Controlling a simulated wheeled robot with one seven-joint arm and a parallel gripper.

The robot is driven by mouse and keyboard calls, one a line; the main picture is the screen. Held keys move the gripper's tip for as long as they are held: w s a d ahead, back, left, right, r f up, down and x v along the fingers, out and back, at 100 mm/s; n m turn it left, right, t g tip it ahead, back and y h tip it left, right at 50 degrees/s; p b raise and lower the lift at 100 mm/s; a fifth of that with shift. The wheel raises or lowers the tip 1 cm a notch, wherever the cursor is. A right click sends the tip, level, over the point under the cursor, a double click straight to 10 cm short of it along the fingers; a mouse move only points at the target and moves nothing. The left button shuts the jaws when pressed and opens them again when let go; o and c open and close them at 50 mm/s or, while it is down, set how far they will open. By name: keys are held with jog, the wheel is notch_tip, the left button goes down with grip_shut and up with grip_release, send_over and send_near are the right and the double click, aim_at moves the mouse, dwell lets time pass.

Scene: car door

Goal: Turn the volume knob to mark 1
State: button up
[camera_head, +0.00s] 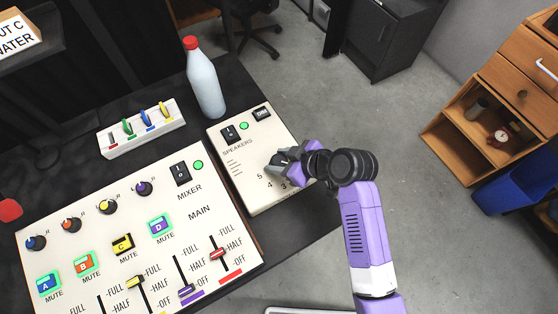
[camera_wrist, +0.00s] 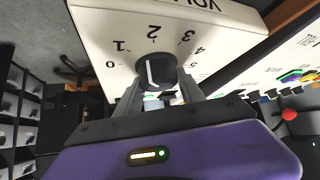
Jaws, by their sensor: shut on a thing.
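The speakers box (camera_head: 225,146) is a cream panel with printed marks 0 to 5 and a dark round volume knob. In the wrist view the knob (camera_wrist: 157,70) sits between my two fingers, below the arc of numbers (camera_wrist: 152,33). A white line on the knob points up, roughly toward mark 2. My gripper (camera_wrist: 160,92) is shut on the knob, one finger at each side. In the head view my gripper (camera_head: 282,160) is over the box's right part and hides most of the knob and some marks.
The mixer panel (camera_head: 140,235) with knobs, buttons and sliders lies left of the speakers box. A white bottle with a red cap (camera_head: 204,80) and a strip of coloured switches (camera_head: 142,128) stand behind. Open floor lies to the right.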

jog(key=shift+n+g+y+b, duration=0.4)
jog(key=shift+n+g+b, duration=0.2)
jog(key=shift+n+g, duration=0.45)
jog(key=shift+n, duration=0.25)
jog(key=o, duration=1.4)
jog(key=shift+c, duration=0.2)
jog(key=shift+d, duration=0.1)
jog(key=v, duration=0.7)
jog(key=shift+s+d+r+b, duration=0.1)
jog(key=shift+d+r+b, duration=0.1)
jog(key=shift+r+b, duration=0.1)
